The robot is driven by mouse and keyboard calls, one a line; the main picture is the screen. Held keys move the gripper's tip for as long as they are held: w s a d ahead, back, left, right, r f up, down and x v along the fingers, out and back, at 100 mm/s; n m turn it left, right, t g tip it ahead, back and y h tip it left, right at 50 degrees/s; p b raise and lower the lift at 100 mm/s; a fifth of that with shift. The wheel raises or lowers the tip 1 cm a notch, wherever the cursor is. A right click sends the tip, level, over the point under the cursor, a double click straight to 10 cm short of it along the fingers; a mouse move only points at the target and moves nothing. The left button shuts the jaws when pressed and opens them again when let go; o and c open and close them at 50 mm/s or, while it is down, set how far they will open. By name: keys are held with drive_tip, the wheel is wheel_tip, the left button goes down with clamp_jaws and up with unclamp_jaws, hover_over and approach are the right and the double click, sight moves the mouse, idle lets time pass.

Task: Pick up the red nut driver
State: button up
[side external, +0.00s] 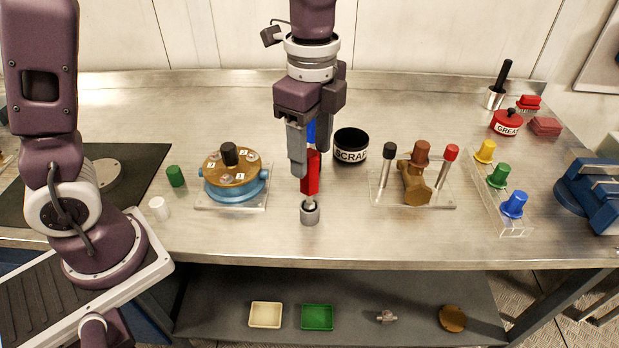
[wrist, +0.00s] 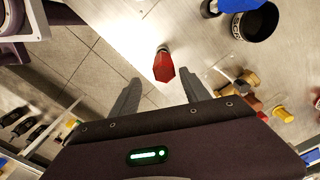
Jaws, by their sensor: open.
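The red nut driver (side external: 311,178) stands upright with its red handle up and its lower end in a small grey round holder (side external: 310,214) near the bench's front middle. My gripper (side external: 312,162) points down at the handle, its fingers open. In the side view one finger overlaps the upper part of the handle. In the wrist view the red handle (wrist: 163,67) shows beyond and between the open fingertips (wrist: 160,92), with a visible gap to each finger. I see no contact. The driver's lower part is mostly hidden.
A blue item (side external: 311,131) stands behind my gripper, partly hidden, beside the black SCRAP cup (side external: 351,148). A blue valve fixture (side external: 232,182) is left; a clear stand (side external: 437,197) with a brass part and black- and red-topped rods is right. The bench front is clear.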

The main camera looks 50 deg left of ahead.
sight(310, 180)
drive_tip(key=f, duration=0.5)
drive_tip(key=a+f, duration=0.1)
drive_tip(key=f, duration=0.2)
drive_tip(key=shift+w, duration=0.3)
clamp_jaws()
